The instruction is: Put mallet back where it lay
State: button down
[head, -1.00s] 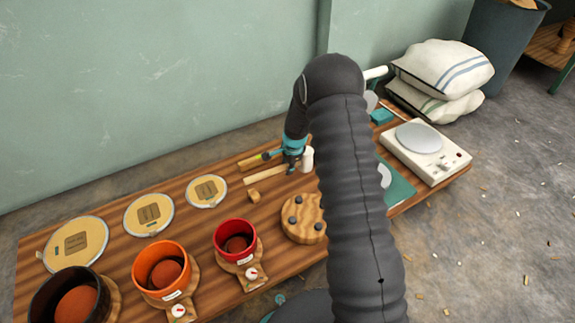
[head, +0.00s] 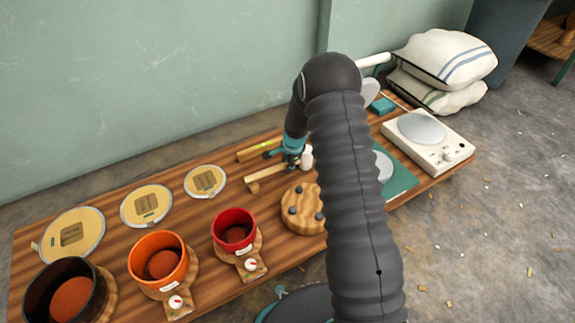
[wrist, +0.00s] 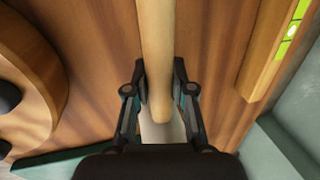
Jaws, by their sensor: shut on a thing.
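The mallet has a pale wooden handle (head: 266,174) and a white head (head: 307,157). In the head view it lies roughly level, with the handle pointing left. My gripper (head: 292,160) is shut on the handle near the head. In the wrist view the handle (wrist: 157,40) runs between the two fingers of my gripper (wrist: 160,82), with a whitish part beyond its rounded end. A small wooden block (head: 253,187) sits by the handle's left end. I cannot tell whether the mallet touches the block or the bench (head: 120,265).
A wooden bar with a green mark (head: 258,150) lies behind the mallet. A round wooden board with dark knobs (head: 303,208) is in front. Drum shells, including a red one (head: 235,231), and round skins (head: 205,181) stand left. A white scale (head: 430,142) is at right.

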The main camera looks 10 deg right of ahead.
jog(key=shift+f, duration=0.2)
jog(key=c, duration=0.9)
grip_release()
jog(key=v, duration=1.2)
